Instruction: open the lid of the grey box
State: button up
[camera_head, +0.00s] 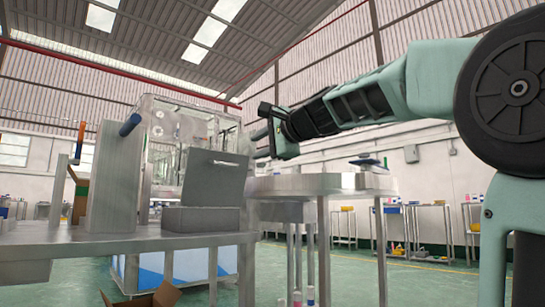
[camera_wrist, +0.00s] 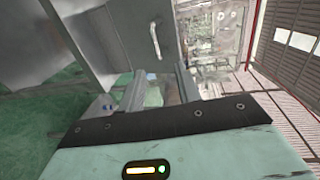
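The grey box (camera_head: 200,221) stands on the metal table at left centre in the head view. Its lid (camera_head: 213,182) is raised, a flat grey panel standing up and leaning back a little, with a pale bar handle (camera_head: 226,163) near its top. My gripper (camera_head: 261,143) is just right of the lid's upper edge and looks apart from it. In the wrist view the handle (camera_wrist: 155,41) and lid (camera_wrist: 135,30) are beyond my fingers (camera_wrist: 158,80). The fingers are apart with nothing held between them. The inside of the box is hidden.
A grey upright column (camera_head: 115,178) stands left of the box on the table (camera_head: 120,243). A glass-walled machine (camera_head: 165,140) is behind. A round metal table (camera_head: 320,184) is at right. An open cardboard box (camera_head: 150,297) lies below.

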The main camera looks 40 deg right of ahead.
jog(key=shift+s+a+b, duration=0.15)
jog(key=shift+s+b, duration=2.1)
jog(key=shift+b, duration=0.1)
jog(key=shift+w, duration=0.1)
